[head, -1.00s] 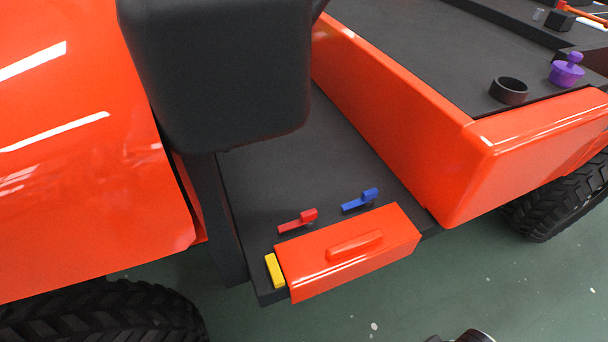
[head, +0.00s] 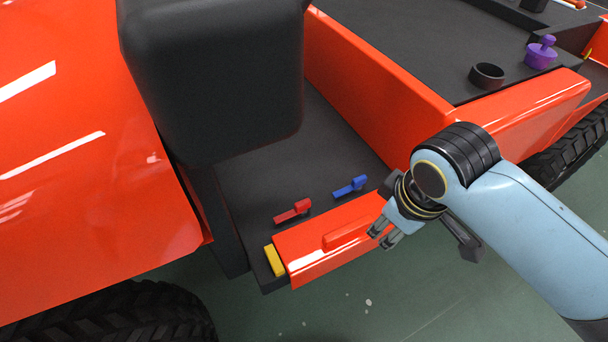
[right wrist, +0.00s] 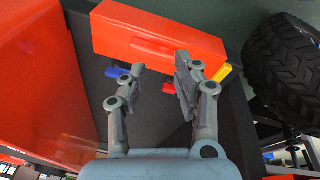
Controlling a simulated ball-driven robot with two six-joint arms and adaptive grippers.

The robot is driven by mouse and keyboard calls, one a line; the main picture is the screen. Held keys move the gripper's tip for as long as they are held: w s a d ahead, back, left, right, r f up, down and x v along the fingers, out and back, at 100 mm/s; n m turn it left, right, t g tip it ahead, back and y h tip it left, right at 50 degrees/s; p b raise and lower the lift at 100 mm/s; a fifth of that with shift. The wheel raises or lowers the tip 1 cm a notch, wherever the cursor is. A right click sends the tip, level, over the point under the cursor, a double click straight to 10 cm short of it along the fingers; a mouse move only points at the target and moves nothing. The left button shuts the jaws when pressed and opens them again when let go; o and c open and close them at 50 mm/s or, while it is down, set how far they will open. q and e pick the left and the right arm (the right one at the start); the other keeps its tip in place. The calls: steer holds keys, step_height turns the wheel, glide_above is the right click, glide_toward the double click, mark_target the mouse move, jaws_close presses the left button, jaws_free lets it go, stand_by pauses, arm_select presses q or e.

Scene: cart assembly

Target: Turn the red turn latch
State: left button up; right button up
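The red turn latch (head: 293,211) lies on the dark cart floor, behind the orange box with the raised handle. In the right wrist view the red latch (right wrist: 169,88) shows small between my fingers, partly hidden by one of them. My right gripper (head: 382,238) is above the right part of the orange box, to the right of the red latch and apart from it. In the right wrist view its two fingers (right wrist: 157,75) stand apart with nothing between them. My left gripper is not in view.
A blue latch (head: 350,186) sits right of the red one. A yellow block (head: 274,260) is at the left end of the orange box (head: 310,258). A black seat (head: 215,80) overhangs behind. A black ring (head: 487,76) and purple knob (head: 541,53) stand on the cargo bed.

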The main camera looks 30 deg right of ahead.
steer(key=w+n, duration=0.2)
steer(key=w, duration=0.2)
steer(key=n+g, duration=0.2)
steer(key=n, duration=1)
glide_above(303, 202)
steer(key=shift+y, duration=0.4)
step_height(303, 202, down, 6)
steer(key=shift+f, duration=0.2)
step_height(303, 202, down, 6)
steer(key=b, duration=0.5)
steer(key=shift+s+f+b, duration=0.1)
steer(key=shift+b, duration=0.25)
steer(key=shift+f, duration=0.9)
jaws_close()
steer(key=n, duration=1.3)
steer(key=shift+r, duration=0.1)
steer(key=n, duration=0.3)
steer(key=shift+n, duration=0.3)
steer(key=shift+c, duration=0.5)
jaws_free()
steer(key=shift+m, duration=0.9)
steer(key=c, duration=0.5)
steer(key=shift+n, duration=0.9)
steer(key=o, duration=0.5)
